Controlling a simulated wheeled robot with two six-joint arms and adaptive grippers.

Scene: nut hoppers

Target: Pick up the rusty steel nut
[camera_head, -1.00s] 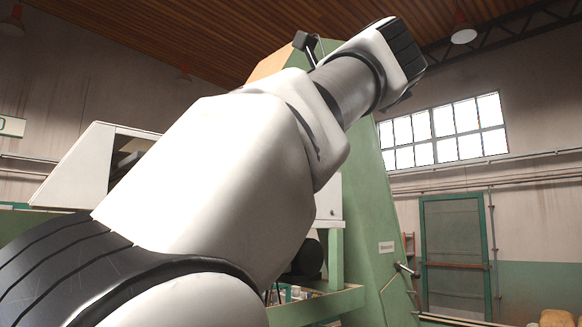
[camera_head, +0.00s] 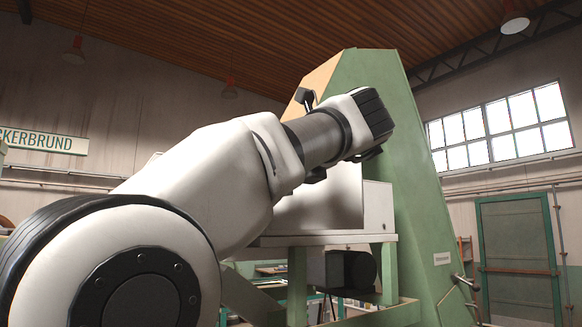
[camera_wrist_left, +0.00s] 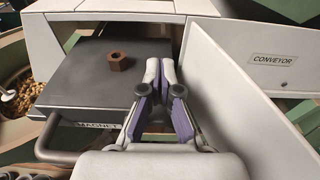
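The rusty steel nut (camera_wrist_left: 119,61) is a brown hexagonal nut with a dark hole. In the left wrist view it sits on a dark grey plate (camera_wrist_left: 85,92) whose front edge is labelled MAGNET. My left gripper (camera_wrist_left: 160,64) has purple-padded fingers that point forward over the plate's right edge. Its tips lie close together, to the right of the nut and apart from it in the picture; whether they touch each other is unclear. In the head view my left arm hides the fingers and the nut. My right gripper is in neither view.
A light panel labelled CONVEYOR (camera_wrist_left: 278,62) stands just right of the fingers. A curved grey handle or pipe (camera_wrist_left: 50,140) is at the plate's front left. A hopper of small brown pieces (camera_wrist_left: 22,95) lies at the left. A tall green machine frame (camera_head: 400,200) rises behind my arm.

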